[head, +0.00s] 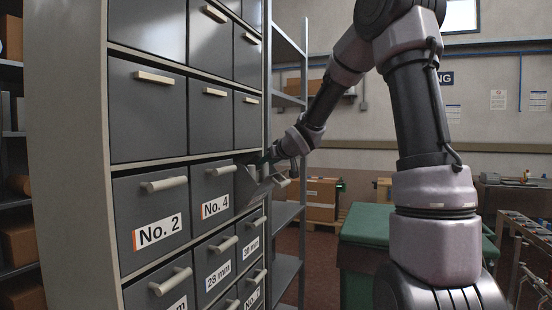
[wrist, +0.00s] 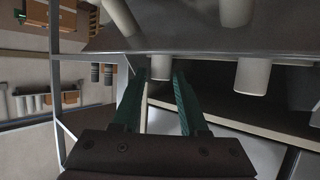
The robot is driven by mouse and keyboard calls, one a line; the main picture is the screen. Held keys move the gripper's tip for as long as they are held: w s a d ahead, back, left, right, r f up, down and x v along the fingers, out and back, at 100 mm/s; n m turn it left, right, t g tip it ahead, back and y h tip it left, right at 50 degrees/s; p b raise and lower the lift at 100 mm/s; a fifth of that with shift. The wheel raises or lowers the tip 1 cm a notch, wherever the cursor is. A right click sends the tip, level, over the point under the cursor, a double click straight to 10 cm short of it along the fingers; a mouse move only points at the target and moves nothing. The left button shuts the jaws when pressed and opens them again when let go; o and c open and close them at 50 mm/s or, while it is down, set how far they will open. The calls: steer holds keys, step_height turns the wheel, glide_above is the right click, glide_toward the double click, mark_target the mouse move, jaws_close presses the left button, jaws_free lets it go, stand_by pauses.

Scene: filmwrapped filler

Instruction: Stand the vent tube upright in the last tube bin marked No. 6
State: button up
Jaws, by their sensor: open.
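A drawer bin (head: 252,186) in the third column, right of the bin marked No. 4 (head: 214,192), is pulled out and tilted. Its label is not readable, so I cannot confirm that it is No. 6. My gripper (head: 268,157) is at the top of this bin in the head view. In the wrist view my gripper (wrist: 160,76) has its teal fingers apart. A short pale piece (wrist: 160,66) shows between the fingertips; I cannot tell whether it is a handle or the vent tube. I cannot pick out the vent tube for certain in either view.
The grey cabinet holds other shut bins, including No. 2 (head: 152,216), with pale bar handles. An open metal shelf rack (head: 288,210) stands just right of the cabinet. A green-topped container (head: 366,227) and a cardboard box (head: 318,196) stand farther right.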

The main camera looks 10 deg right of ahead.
steer(key=v, duration=0.9)
steer(key=shift+s+r, duration=0.2)
steer(key=shift+s, duration=0.15)
steer(key=s+d+r+m+g+h, duration=0.1)
steer(key=s+d+m+h, duration=0.25)
steer(key=s, duration=0.45)
steer(key=s+d+m+g+h, duration=0.1)
steer(key=s+d+m+h, duration=0.2)
steer(key=s, duration=0.5)
steer(key=s+a+f+g+y, duration=0.2)
steer(key=s, duration=0.5)
steer(key=s+a+f+m+g+y, duration=0.1)
steer(key=s+a+f+g+y, duration=0.1)
steer(key=s, duration=0.5)
steer(key=shift+y, duration=0.35)
steer(key=shift+w+d, duration=0.1)
